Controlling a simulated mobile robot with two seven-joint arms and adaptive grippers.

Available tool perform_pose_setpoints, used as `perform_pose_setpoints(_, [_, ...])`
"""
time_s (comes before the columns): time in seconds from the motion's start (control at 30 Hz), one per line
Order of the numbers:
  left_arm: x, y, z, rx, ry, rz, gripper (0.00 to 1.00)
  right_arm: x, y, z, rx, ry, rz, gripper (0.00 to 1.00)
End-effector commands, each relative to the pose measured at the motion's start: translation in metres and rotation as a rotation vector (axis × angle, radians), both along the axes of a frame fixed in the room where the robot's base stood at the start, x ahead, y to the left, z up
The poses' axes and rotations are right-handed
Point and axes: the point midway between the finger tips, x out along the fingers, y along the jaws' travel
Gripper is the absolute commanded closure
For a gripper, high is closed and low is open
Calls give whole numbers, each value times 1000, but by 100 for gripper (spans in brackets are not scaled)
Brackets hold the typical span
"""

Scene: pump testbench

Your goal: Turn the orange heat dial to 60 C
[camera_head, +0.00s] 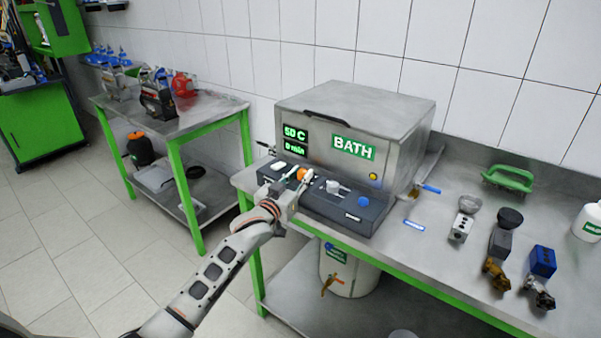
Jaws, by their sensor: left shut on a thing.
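The bath (392,118) is a grey metal box with a lid, standing on the steel bench. Its display (294,138) reads 50 C with 0 min below. The orange heat dial (302,173) is on the dark control panel (340,215) in front of the bath, at the left. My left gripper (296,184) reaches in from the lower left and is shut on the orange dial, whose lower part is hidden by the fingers. A pale grey dial (334,187) and a blue knob (363,201) are to the right on the same panel. My right gripper is not in view.
Pump parts, including a blue block (543,261), stand on the bench to the right, with a green handle (509,178) behind. A second table (205,118) with machines stands at the left.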

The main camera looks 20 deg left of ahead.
Motion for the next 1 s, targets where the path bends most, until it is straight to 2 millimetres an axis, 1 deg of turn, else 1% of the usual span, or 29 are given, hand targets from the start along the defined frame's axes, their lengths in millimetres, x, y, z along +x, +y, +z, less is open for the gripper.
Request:
perform_pose_setpoints(0.03, [0,4,3,11,2,-23,99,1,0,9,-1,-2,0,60])
perform_pose_setpoints(0.2, [1,6,2,11,2,-122,99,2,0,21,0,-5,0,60])
perform_pose_setpoints(0.3, [2,7,1,11,2,-181,99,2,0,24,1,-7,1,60])
perform_pose_setpoints(0.43, [2,9,0,10,1,-257,99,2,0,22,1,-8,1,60])
perform_pose_setpoints(0.67, [4,11,-1,9,0,-391,99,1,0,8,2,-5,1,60])
perform_pose_setpoints(1.0, [6,12,-4,4,2,-569,99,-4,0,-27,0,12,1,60])
